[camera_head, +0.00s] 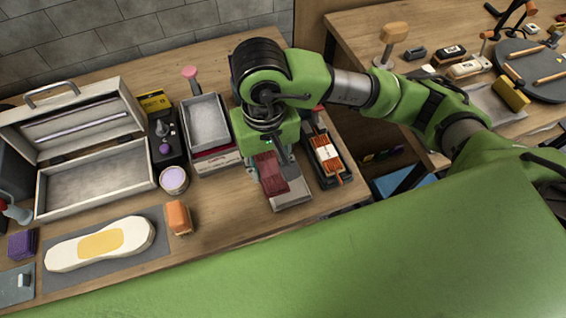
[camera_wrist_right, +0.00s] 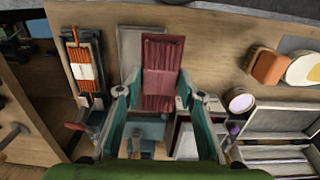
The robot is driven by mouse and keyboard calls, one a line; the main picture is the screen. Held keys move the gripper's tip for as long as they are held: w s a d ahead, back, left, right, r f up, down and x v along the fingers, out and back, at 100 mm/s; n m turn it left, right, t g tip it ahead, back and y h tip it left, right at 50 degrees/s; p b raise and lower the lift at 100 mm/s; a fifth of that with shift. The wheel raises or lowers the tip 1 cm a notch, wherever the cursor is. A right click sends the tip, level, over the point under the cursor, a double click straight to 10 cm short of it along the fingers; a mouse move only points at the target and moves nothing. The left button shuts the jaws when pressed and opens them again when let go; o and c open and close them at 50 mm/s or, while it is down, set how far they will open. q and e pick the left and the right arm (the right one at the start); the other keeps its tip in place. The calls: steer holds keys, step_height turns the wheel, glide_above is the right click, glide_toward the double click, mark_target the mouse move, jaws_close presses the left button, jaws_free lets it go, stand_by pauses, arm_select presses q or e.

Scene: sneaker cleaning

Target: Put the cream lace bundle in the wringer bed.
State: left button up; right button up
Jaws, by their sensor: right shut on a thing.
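My right gripper (camera_head: 268,158) points down over the workbench and is shut on a dark red, ribbed flat bundle (camera_head: 272,176). In the right wrist view the bundle (camera_wrist_right: 162,75) stands out between the fingers (camera_wrist_right: 160,97). It hangs over a pale grey flat plate (camera_head: 292,198); I cannot tell whether they touch. The plate may be the wringer bed, but the gripper hides most of what is around it. I cannot make out a cream lace bundle; the held one looks dark red. My left gripper is not in view.
Right of the gripper, a dark tray (camera_head: 345,165) holds orange-red laces with a white band (camera_head: 327,153). To the left are a grey tray (camera_head: 207,120), a lilac-filled jar (camera_head: 173,179), an open case (camera_head: 95,180), an orange brush (camera_head: 179,217) and a sole (camera_head: 60,253) on a mat.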

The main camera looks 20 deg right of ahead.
steer(key=d+f, duration=0.1)
steer(key=w+d+f, duration=0.1)
steer(key=w+d+f+p, duration=0.1)
steer(key=f, duration=0.1)
steer(key=shift+w+f, duration=0.1)
steer(key=shift+w, duration=0.05)
steer(key=shift+w+d+f, duration=0.2)
steer(key=shift+w+f, duration=0.05)
steer(key=shift+f, duration=0.2)
steer(key=f+p, duration=0.2)
steer(key=shift+w+d+f, duration=0.15)
steer(key=shift+d+f, duration=0.05)
steer(key=shift+f, duration=0.6)
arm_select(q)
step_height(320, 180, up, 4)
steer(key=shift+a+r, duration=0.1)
arm_select(e)
steer(key=shift+f, duration=0.15)
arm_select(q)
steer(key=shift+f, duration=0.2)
arm_select(e)
steer(key=shift+f, duration=0.1)
steer(key=shift+f, duration=0.1)
steer(key=o, duration=1.1)
